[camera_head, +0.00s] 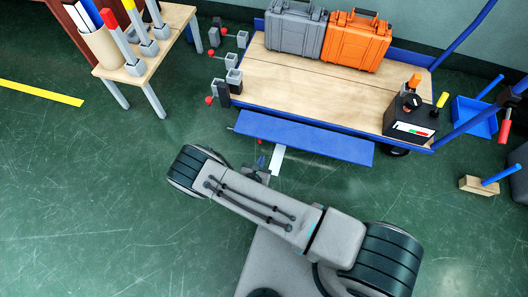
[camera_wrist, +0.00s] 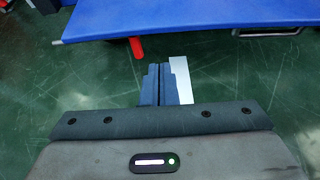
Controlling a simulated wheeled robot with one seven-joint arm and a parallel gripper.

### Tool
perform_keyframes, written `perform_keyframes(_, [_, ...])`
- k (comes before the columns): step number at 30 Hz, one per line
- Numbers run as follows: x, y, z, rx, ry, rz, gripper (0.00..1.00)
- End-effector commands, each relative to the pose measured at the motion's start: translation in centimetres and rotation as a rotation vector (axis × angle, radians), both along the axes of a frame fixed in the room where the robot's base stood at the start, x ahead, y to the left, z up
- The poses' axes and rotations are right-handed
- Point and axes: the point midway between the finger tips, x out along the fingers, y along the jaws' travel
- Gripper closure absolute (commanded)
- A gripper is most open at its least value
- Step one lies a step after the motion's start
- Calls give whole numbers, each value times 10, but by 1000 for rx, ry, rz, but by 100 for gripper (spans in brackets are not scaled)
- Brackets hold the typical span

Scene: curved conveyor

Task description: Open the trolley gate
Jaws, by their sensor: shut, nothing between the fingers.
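The trolley (camera_head: 310,85) has a wooden deck and a blue frame. Its blue gate panel (camera_head: 305,138) hangs out along the near side, below the deck edge, and looks folded down. In the wrist view the blue panel (camera_wrist: 190,18) spans the top, with a red handle-like piece (camera_wrist: 136,47) below its edge. My gripper (camera_wrist: 159,70) is shut and empty, its fingers pointing toward the panel with floor visible between. In the head view my gripper (camera_head: 262,168) is partly hidden by my arm, just in front of the panel's left part.
Grey (camera_head: 292,28) and orange (camera_head: 356,40) cases stand on the deck's back, a black box (camera_head: 411,118) at its right. A wooden table (camera_head: 160,50) stands at left. A blue bin (camera_head: 474,116) and wooden block (camera_head: 478,186) lie right.

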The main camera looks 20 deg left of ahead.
Motion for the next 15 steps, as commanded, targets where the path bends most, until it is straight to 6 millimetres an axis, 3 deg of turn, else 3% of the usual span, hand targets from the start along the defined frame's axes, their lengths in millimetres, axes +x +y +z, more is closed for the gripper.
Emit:
perform_keyframes(11, [-9,-1,5,1,0,-1,100])
perform_keyframes(15, [-2,-1,23,20,-7,-42,100])
